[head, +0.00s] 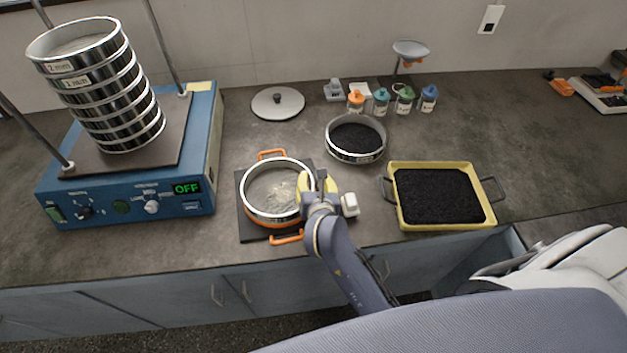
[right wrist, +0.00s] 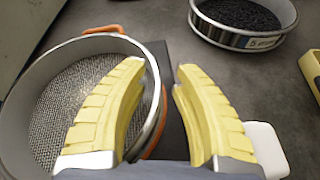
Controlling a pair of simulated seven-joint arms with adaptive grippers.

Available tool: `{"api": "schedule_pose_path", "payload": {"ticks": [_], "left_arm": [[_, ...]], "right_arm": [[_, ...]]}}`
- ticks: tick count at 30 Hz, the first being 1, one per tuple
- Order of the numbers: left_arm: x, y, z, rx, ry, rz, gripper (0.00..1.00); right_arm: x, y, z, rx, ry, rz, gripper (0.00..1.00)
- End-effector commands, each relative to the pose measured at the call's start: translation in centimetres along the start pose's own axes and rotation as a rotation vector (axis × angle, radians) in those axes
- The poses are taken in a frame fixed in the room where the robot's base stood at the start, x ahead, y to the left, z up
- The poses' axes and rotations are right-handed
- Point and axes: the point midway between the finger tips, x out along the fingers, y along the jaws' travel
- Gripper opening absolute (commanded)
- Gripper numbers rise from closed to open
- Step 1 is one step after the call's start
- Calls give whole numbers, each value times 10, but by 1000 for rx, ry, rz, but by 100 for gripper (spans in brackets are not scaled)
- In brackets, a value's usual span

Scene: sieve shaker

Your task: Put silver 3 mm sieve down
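A silver sieve (head: 277,192) with a mesh floor sits level on an orange-handled base (head: 287,237) over a dark mat. Its size label is not readable here, so I cannot confirm it is the 3 mm one. It also shows in the right wrist view (right wrist: 75,107). My right gripper (head: 318,183) is at the sieve's right rim. In the right wrist view its yellow fingers (right wrist: 160,85) are spread, one over the sieve's inside and one outside, with the rim between them and a gap showing. My left gripper is out of view.
A second sieve (head: 355,157) with black grains stands behind right. A yellow tray (head: 447,226) of black grains is to the right. A blue shaker (head: 130,200) with a sieve stack (head: 108,95) is left. A lid (head: 278,103) and small bottles (head: 381,101) are behind.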

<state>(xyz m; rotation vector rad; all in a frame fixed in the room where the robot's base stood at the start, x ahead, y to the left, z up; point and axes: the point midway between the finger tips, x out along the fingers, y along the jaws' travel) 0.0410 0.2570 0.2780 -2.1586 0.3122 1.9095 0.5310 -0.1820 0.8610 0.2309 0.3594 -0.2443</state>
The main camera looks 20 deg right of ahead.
Motion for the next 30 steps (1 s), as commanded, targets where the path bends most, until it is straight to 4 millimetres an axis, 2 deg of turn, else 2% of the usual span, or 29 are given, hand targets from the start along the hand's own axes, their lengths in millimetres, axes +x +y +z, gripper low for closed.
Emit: {"api": "schedule_pose_path", "payload": {"ticks": [5,18,24,30], "left_arm": [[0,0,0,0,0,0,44],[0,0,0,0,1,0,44],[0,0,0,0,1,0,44],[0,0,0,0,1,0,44]], "right_arm": [[-17,0,-1,0,1,1,27],[-91,0,0,1,2,1,27],[-110,0,0,0,0,0,27],[-118,0,0,1,1,1,27]]}}
